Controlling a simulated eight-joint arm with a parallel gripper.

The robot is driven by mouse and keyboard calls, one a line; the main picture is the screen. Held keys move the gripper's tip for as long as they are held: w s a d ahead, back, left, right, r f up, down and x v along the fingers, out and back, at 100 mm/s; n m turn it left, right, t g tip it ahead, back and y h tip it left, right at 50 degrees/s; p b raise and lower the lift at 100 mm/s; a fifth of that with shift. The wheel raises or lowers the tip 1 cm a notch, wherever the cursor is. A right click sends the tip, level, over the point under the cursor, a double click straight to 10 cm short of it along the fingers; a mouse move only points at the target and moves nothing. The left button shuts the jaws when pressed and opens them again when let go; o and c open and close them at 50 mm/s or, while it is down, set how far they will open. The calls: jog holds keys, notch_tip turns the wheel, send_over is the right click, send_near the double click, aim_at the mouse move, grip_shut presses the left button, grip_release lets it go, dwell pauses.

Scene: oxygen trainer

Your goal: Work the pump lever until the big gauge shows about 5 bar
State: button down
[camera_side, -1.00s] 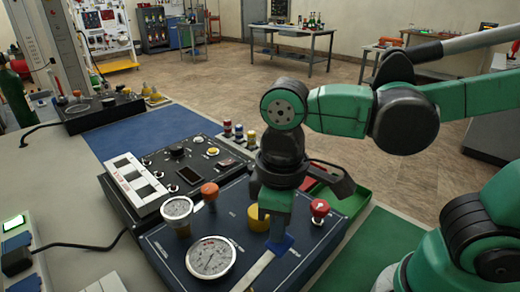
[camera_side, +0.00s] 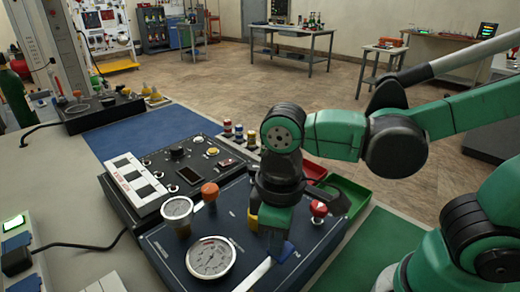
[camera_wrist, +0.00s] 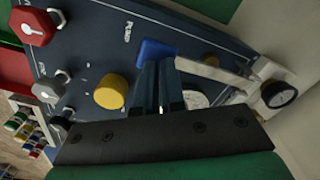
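The pump lever is a pale bar (camera_side: 255,274) with a blue end (camera_side: 285,253). In the wrist view the bar (camera_wrist: 215,73) runs right from the blue end (camera_wrist: 157,50) to a pivot block. My gripper (camera_side: 277,240) points down over the blue end in the side view. In the wrist view its two fingers (camera_wrist: 160,88) lie close together, with their tips at the blue end; they appear to touch it, not grip it. The big gauge (camera_side: 211,258) has a white dial at the panel's front; its reading is too small to tell. The wrist view shows part of a dial (camera_wrist: 195,99).
A smaller gauge (camera_side: 177,208), an orange knob (camera_side: 210,190) and a red knob (camera_side: 318,208) stand on the panel. A yellow knob (camera_wrist: 111,91) is close beside my fingers. A green tray (camera_side: 347,193) lies behind.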

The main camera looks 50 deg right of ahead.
jog(key=shift+f, duration=0.7)
jog(key=shift+r, duration=1.95)
jog(key=shift+f, duration=0.1)
jog(key=shift+f, duration=1.85)
jog(key=shift+r, duration=1.95)
jog(key=shift+f, duration=0.1)
jog(key=shift+w+a+f, duration=0.1)
jog(key=shift+f, duration=1.75)
jog(key=shift+r, duration=1.95)
jog(key=shift+f, duration=0.1)
